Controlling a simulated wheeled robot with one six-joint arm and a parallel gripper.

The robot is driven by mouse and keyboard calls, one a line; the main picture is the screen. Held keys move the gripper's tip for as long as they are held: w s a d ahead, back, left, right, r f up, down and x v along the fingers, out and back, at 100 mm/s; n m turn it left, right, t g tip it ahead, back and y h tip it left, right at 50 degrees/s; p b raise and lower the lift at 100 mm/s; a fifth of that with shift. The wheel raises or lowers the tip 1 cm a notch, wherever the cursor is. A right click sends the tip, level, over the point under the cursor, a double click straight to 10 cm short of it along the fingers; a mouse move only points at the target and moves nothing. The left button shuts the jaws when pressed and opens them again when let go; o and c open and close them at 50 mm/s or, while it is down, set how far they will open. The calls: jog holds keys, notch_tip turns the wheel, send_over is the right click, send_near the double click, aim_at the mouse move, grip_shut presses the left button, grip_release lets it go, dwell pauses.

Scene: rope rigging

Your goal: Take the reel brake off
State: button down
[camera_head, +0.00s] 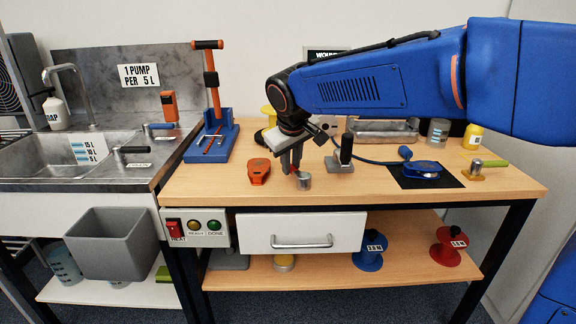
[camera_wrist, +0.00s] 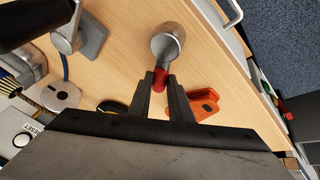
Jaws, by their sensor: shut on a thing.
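A small grey metal post (camera_head: 304,182) stands on the bench near its front edge. In the wrist view the post (camera_wrist: 168,40) has a short metal lever with a red tip (camera_wrist: 160,78); I take this to be the reel brake, though no label shows. My gripper (camera_head: 297,174) points down just beside the post. In the wrist view my gripper's two dark fingers (camera_wrist: 162,92) are shut on the red tip. The fingers hide part of the lever. The reel the brake acts on cannot be made out.
An orange tool (camera_head: 259,170) lies left of my gripper. A black-handled grey stand (camera_head: 342,155) is close on the right. A blue device on a black mat (camera_head: 400,181) lies farther right. A blue reel (camera_head: 370,250) and red reel (camera_head: 447,246) stand on the lower shelf.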

jog(key=m, duration=0.1)
jog(key=w+d+m+h, duration=0.1)
jog(key=m, duration=0.1)
jog(key=shift+d+h, duration=0.15)
jog(key=shift+h, duration=0.15)
jog(key=shift+w+d+m+g+h, duration=0.1)
jog(key=shift+d+m+g+h, duration=0.2)
jog(key=shift+m, duration=0.55)
jog(key=shift+d+m+g+h, duration=0.1)
jog(key=shift+d+m+h, duration=0.25)
jog(key=shift+m, duration=0.5)
jog(key=c, duration=1.6)
grip_release()
jog(key=v, duration=1.7)
jog(key=shift+r, duration=0.25)
